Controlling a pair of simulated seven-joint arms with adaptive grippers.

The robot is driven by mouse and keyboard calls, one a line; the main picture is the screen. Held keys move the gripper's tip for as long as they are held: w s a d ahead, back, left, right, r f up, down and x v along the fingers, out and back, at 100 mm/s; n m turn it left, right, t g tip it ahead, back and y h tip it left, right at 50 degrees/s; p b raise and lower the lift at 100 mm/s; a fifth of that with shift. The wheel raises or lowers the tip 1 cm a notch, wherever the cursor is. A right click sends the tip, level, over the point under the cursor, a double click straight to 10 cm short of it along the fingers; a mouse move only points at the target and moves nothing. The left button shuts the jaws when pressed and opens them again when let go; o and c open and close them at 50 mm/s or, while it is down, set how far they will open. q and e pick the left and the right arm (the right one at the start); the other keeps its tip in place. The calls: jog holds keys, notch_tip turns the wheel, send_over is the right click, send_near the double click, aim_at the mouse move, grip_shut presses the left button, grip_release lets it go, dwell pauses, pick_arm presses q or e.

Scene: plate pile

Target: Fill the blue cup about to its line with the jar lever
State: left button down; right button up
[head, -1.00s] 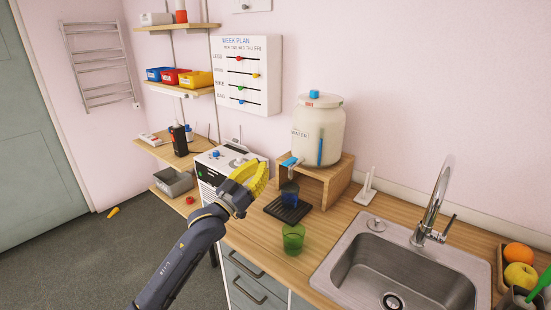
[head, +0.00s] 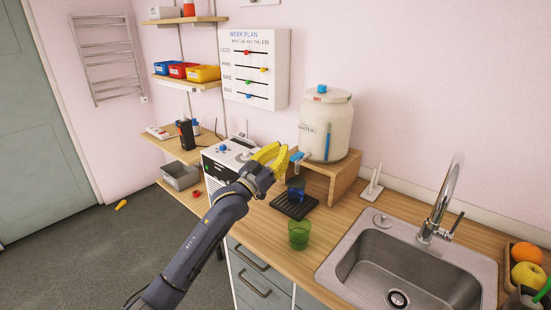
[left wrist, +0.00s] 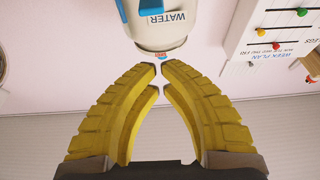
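The white water jar (head: 339,117) stands on a wooden stand, with a blue lever (head: 297,157) low on its left side. It also shows upside down at the top of the left wrist view (left wrist: 158,34). The blue cup (head: 295,186) stands upright on a dark drip tray (head: 282,205) below the lever. Its line and water level are too small to make out. My left gripper (head: 282,152) is just left of the lever; I cannot tell whether they touch. Its yellow fingertips (left wrist: 159,65) nearly meet, with nothing between them. My right gripper is out of view.
A green cup (head: 299,233) stands on the counter in front of the tray. A white machine (head: 226,158) is behind my left gripper. The sink (head: 405,268) with its tap lies to the right. The wooden stand (head: 345,178) flanks the blue cup.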

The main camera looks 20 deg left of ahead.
aim_at(297, 158)
pick_arm(q)
jog(key=shift+w+d+f, duration=0.25)
jog(key=shift+w+f, duration=0.15)
jog(key=shift+w, duration=0.35)
jog(key=shift+w+d+f, duration=0.3)
jog(key=shift+w+f, duration=0.1)
jog(key=shift+w, duration=0.3)
jog(key=shift+w+d+f, duration=0.25)
jog(key=shift+w+f, duration=0.15)
jog(key=shift+w, duration=0.35)
